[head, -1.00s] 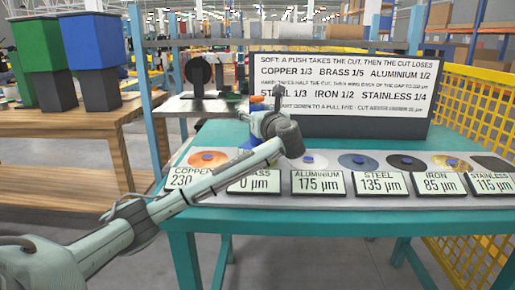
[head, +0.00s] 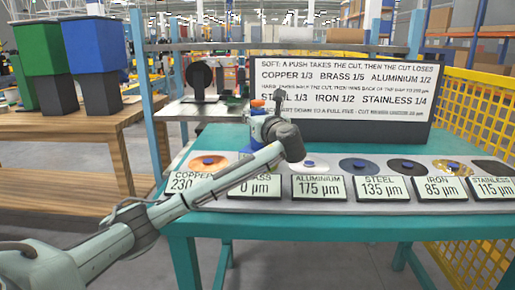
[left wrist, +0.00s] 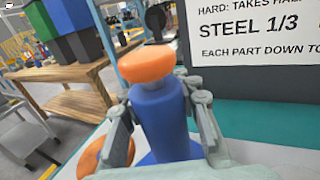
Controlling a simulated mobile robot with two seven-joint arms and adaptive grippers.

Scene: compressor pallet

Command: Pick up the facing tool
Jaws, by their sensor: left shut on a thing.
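The facing tool has a blue body and an orange top. In the left wrist view the tool (left wrist: 165,122) stands between the fingers of my left gripper (left wrist: 160,105), which is shut on it below the orange top. In the head view the tool (head: 256,135) shows partly behind my left gripper (head: 268,118), above the back left of the teal table. I cannot tell whether its base touches the table. My right gripper is not in view.
A teal table (head: 300,226) bears a row of discs with label plates, among them the steel plate (head: 380,188). My left arm partly covers the brass plate (head: 262,188). A sign board (head: 345,100) stands behind. A yellow mesh fence (head: 480,115) is at right.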

